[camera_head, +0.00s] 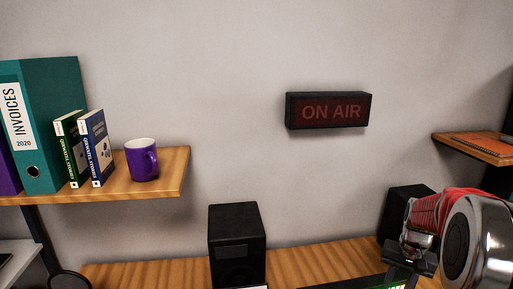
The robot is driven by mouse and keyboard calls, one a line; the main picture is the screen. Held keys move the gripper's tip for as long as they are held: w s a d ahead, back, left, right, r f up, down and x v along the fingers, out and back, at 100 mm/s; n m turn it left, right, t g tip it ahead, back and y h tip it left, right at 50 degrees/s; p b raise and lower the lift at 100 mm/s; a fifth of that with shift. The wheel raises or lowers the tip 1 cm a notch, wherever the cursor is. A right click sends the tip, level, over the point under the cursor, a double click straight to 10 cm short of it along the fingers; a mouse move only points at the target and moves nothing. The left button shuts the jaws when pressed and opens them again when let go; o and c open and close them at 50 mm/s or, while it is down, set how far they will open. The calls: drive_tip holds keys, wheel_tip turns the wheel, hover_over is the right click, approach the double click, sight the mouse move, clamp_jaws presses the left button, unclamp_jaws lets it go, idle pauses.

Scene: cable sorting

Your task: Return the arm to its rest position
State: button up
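My arm (480,243) shows at the lower right as a rounded silver joint with red ribbed parts behind it. A dark piece (408,258) sits at its left, low in the picture. It may belong to my gripper, but I cannot make out two fingers or anything held. The lower part of the arm is cut off by the picture's edge.
A wooden desk (310,264) runs along the bottom, with a black speaker (238,243) on it. A left shelf (165,182) holds binders (52,120), books (92,148) and a purple mug (141,160). An unlit ON AIR sign (329,111) is on the wall. Another shelf (480,148) is at right.

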drive_tip(key=s+a+r+n+t, duration=0.2)
drive_tip(key=s+a+r+n, duration=0.1)
drive_tip(key=s+a+r, duration=0.4)
drive_tip(key=s+a+r+n+t, duration=0.3)
drive_tip(key=s+a+r, duration=0.5)
drive_tip(key=s+a, duration=0.5)
drive_tip(key=a, duration=0.4)
drive_tip(key=shift+t, duration=0.3)
idle(1.0)
